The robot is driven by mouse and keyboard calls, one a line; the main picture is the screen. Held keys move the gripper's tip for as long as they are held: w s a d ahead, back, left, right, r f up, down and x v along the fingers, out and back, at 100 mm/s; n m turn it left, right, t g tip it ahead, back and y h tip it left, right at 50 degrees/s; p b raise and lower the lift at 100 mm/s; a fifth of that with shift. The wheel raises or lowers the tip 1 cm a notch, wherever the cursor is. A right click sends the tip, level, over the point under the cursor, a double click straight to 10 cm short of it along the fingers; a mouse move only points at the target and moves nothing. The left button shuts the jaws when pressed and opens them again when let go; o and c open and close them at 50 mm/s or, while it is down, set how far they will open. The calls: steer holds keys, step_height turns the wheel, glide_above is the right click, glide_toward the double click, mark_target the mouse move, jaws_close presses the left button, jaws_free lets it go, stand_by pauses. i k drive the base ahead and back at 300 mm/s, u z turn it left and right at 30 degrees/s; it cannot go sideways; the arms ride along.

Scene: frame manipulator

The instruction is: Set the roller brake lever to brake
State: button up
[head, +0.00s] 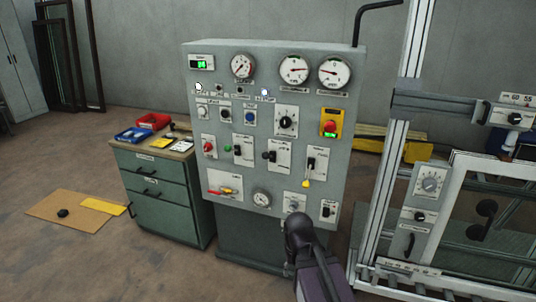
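A grey control panel (262,95) stands in the middle of the head view with several levers, and its labels are too small to read. I cannot tell which lever is the roller brake. Candidates are a red-knobbed lever (209,147), two black-knobbed levers (238,150) and (269,156), a yellow-tipped lever (307,182) and a red and yellow handle (224,190). My arm rises from the bottom edge, with its dark end (298,232) in front of the panel's lower right. The fingers cannot be made out, nor whether they touch anything.
A green drawer cabinet (162,193) with red and blue trays stands left of the panel. At right is a metal frame (385,190) with a dial plate (430,182) and a black handle (409,244). A cardboard sheet (75,218) lies on the open floor at left.

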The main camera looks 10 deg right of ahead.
mark_target(266, 155)
steer(key=i, duration=0.85)
steer(key=u, duration=0.05)
